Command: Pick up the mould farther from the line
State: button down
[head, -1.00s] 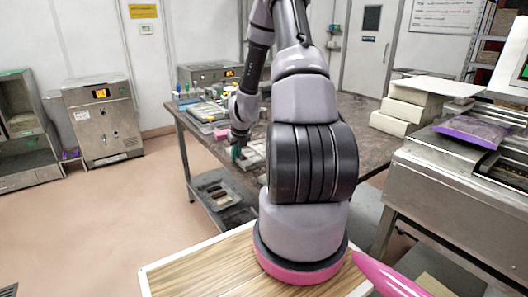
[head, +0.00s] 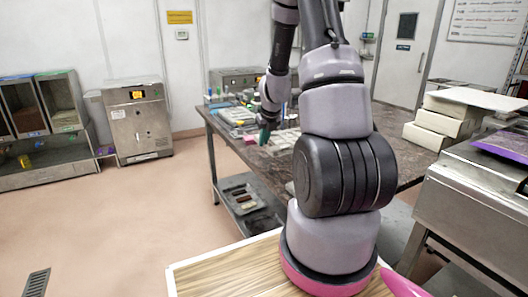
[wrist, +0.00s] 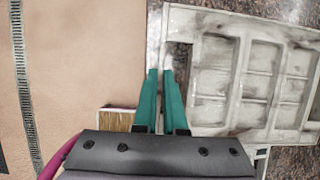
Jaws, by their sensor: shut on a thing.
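A pale grey mould (wrist: 236,130) with several rectangular cells fills the right of the wrist view, over the dark speckled tabletop (wrist: 180,62). My gripper (wrist: 160,70) has its two teal fingers close together at the mould's left edge, shut on a pale, thin rim there. The exact contact is hard to make out. In the head view my gripper (head: 265,137) is low at the near left edge of the table, and pale mould pieces (head: 285,138) show just right of it, partly hidden by my arm. I cannot tell whether the mould is clear of the table.
A lower shelf (head: 262,203) holds a tray of dark bars. White boxes (head: 440,122) are stacked at the right, near a steel machine (head: 470,205). The floor at left is clear.

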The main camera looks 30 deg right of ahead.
jog(key=shift+r, duration=2.75)
